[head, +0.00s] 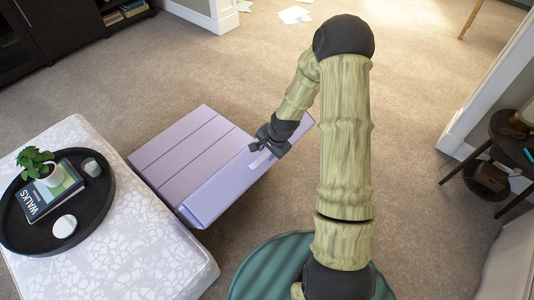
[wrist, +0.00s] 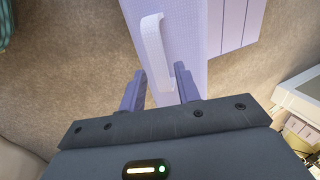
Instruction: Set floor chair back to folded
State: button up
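The lavender floor chair (head: 190,150) rests on the carpet with its segmented seat flat. Its back (head: 222,190) is raised at an angle along the seat's right side. A pale strap handle (head: 262,160) is on the back's outer face. In the wrist view the handle (wrist: 153,48) runs lengthwise on the back (wrist: 195,40), with seat panels (wrist: 235,22) beyond. My gripper (head: 268,146) is at the back, close to the handle. In the wrist view my gripper's fingers (wrist: 159,84) are apart, with the handle's near end between them. I cannot tell whether they touch it.
A white patterned ottoman (head: 150,235) stands close to the chair's left, bearing a black round tray (head: 97,215) with a plant, book and small items. A dark side table (head: 475,160) stands at the right. Carpet (head: 250,60) is open behind and right of the chair.

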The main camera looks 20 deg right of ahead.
jog(key=shift+w+f, duration=0.1)
jog(key=shift+f, duration=0.25)
grip_shut()
jog(key=shift+w+a+r, duration=0.1)
jog(key=shift+a+r, duration=0.05)
